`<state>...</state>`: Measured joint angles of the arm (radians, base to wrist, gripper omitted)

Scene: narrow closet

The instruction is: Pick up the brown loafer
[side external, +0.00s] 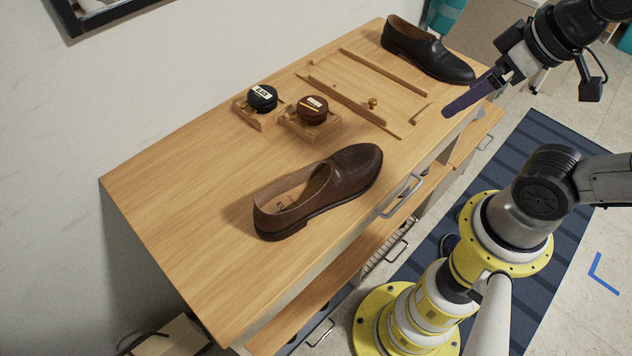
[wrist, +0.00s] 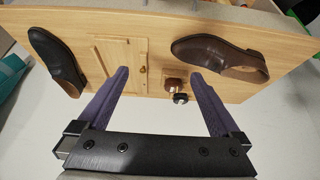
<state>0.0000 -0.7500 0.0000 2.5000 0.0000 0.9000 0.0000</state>
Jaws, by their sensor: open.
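The brown loafer (side external: 318,194) lies upright on the wooden cabinet top, near its front edge, toe to the upper right. It also shows in the wrist view (wrist: 215,54) at the upper right. My gripper (side external: 447,113) is at the right of the cabinet top in the side view, well apart from the brown loafer. In the wrist view its two purple fingers (wrist: 160,72) are spread wide with nothing between them in their grip. A black loafer (side external: 428,55) stands at the far end of the cabinet top; it shows at the left in the wrist view (wrist: 55,60).
Two round polish tins, one dark (side external: 262,98) and one brown (side external: 313,109), sit in small wooden holders behind the brown loafer. A wooden frame with a knob (side external: 373,102) lies between the tins and the black loafer. The cabinet top (side external: 165,215) is bare at the left.

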